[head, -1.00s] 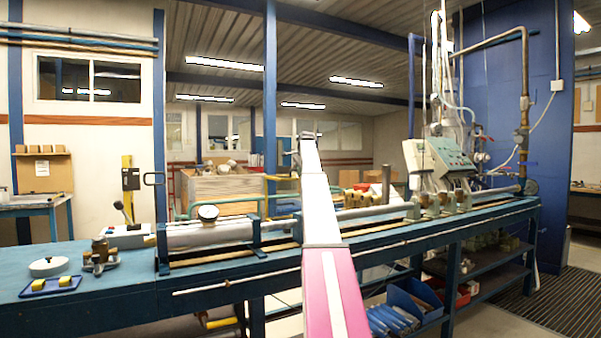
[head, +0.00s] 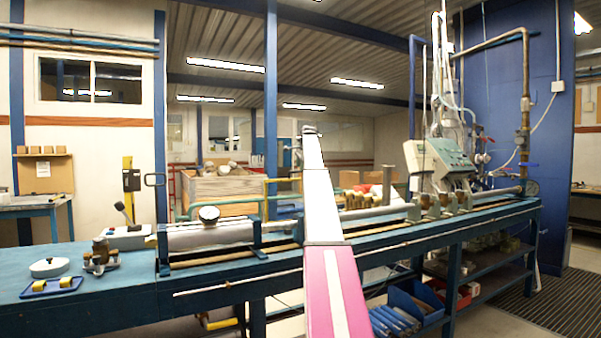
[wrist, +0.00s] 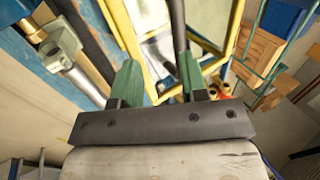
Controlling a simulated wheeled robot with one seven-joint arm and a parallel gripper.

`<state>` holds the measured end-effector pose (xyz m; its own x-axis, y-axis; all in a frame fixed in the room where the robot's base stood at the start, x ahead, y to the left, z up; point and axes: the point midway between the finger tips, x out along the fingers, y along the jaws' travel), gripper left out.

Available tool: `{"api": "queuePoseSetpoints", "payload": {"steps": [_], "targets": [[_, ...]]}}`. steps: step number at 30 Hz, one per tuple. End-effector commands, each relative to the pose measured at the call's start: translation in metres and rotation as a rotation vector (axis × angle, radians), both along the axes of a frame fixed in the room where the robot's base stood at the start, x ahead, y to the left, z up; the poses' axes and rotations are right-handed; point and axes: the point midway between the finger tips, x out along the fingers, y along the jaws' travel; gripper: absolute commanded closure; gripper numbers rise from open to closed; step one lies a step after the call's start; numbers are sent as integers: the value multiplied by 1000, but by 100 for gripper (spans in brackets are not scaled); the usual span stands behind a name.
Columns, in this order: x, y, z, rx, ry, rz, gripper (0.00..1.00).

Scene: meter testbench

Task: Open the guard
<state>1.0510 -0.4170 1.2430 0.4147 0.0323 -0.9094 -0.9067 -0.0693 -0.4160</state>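A yellow frame (wrist: 126,32), which looks like the guard, shows in the wrist view beyond my fingertips. It has pale panels between its bars. In the head view, yellow and green rails (head: 228,203) run behind the bench, partly hidden by my arm; I cannot tell which belong to the guard. My gripper (wrist: 160,75) has two green fingers, spread apart, with a gap between them. A dark bar (wrist: 178,25) shows beyond the gap near the right finger; I cannot tell whether it touches. In the head view my gripper is hidden behind my raised arm.
The long blue bench (head: 130,272) crosses the head view, with a grey cylinder and gauge (head: 208,214), brass meters (head: 428,205) and a control panel (head: 437,160) on it. A wooden crate (head: 222,188) stands behind. A metal fitting (wrist: 58,45) is at left in the wrist view.

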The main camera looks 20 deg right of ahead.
Motion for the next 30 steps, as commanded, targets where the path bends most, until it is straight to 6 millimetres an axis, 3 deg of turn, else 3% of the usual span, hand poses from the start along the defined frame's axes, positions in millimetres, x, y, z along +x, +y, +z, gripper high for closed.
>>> {"api": "queuePoseSetpoints", "payload": {"steps": [6,12,30], "targets": [[-17,-1,40,0,-2,1,60],[-28,-2,63,1,-1,1,60],[-30,-2,67,1,-1,1,60]]}}
